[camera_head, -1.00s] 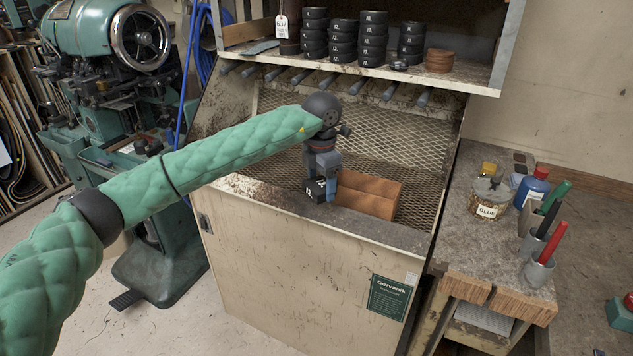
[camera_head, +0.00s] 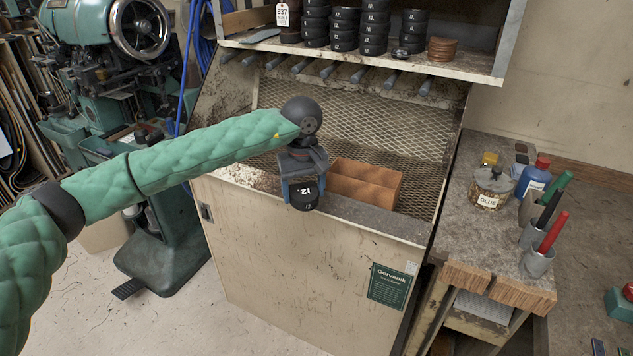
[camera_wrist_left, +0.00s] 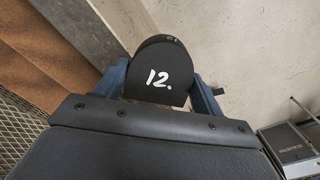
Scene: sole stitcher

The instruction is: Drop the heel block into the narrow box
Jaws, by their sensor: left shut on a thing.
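A black heel block (camera_head: 304,202) marked "12." is held between the blue fingers of my left gripper (camera_head: 301,186). The gripper is shut on it. The block hangs near the front ledge of the slanted mesh bench. The narrow box (camera_head: 372,198), orange-brown and open-topped, lies on the bench just right of the gripper, its left end partly hidden by it. In the left wrist view the block (camera_wrist_left: 160,70) shows its white number between the fingers, and the brown box (camera_wrist_left: 35,65) is at the left, apart from the block. My right gripper is not in view.
Above, a shelf (camera_head: 440,66) holds stacks of black heel blocks (camera_head: 375,28) and brown discs (camera_head: 441,50). A worktop at right carries a glue jar (camera_head: 490,188), a blue bottle (camera_head: 532,180) and pens in holders. A green machine (camera_head: 110,50) stands at left.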

